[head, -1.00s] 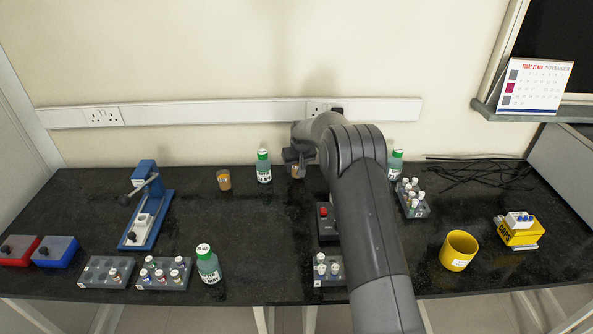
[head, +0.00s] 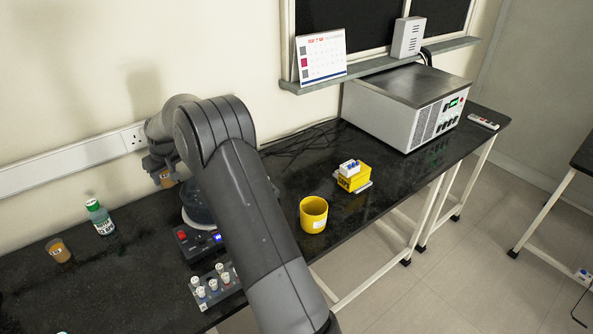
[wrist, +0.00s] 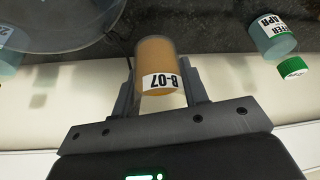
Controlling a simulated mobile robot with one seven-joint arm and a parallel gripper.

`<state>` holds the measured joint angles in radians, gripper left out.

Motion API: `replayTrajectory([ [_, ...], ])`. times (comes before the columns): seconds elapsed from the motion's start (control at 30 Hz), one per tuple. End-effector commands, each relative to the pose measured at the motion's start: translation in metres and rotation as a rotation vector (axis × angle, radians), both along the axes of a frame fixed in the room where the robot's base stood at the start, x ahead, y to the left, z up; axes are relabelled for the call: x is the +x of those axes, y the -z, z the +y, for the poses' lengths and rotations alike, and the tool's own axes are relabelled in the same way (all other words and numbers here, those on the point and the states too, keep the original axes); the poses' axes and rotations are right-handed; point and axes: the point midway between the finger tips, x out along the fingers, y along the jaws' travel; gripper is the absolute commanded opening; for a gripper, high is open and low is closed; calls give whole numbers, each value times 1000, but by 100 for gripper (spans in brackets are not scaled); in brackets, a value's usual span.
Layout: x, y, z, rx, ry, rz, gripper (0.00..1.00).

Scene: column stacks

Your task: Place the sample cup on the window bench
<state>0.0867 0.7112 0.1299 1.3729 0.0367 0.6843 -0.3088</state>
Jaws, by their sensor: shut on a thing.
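My gripper (wrist: 158,92) is shut on an orange-brown sample cup (wrist: 157,58) with a white label reading B-07. One finger stands on each side of the cup. In the head view the held cup (head: 166,179) shows small beside my gripper (head: 163,166), near the wall and partly hidden by it. A black bench (head: 130,250) runs along the wall. Its right part (head: 385,165) lies below the window (head: 345,20) and its sill.
A second orange-brown cup (head: 58,251) and a green-capped bottle (head: 100,217) stand left. A device with a red button (head: 195,240), a vial rack (head: 214,287), a yellow pot (head: 313,214), a yellow box (head: 353,180), cables (head: 300,143) and a grey instrument (head: 405,105) occupy the bench.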

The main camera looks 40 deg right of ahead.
Motion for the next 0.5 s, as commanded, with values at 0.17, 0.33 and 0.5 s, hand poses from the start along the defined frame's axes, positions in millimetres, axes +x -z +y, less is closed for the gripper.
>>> replayTrajectory([
  [0.17, 1, -16, 0, 0, -1, -3, 17],
  [0.33, 1, -46, 0, 0, -1, -4, 17],
  [0.5, 0, -50, -27, -1, 36, 0, 17],
])
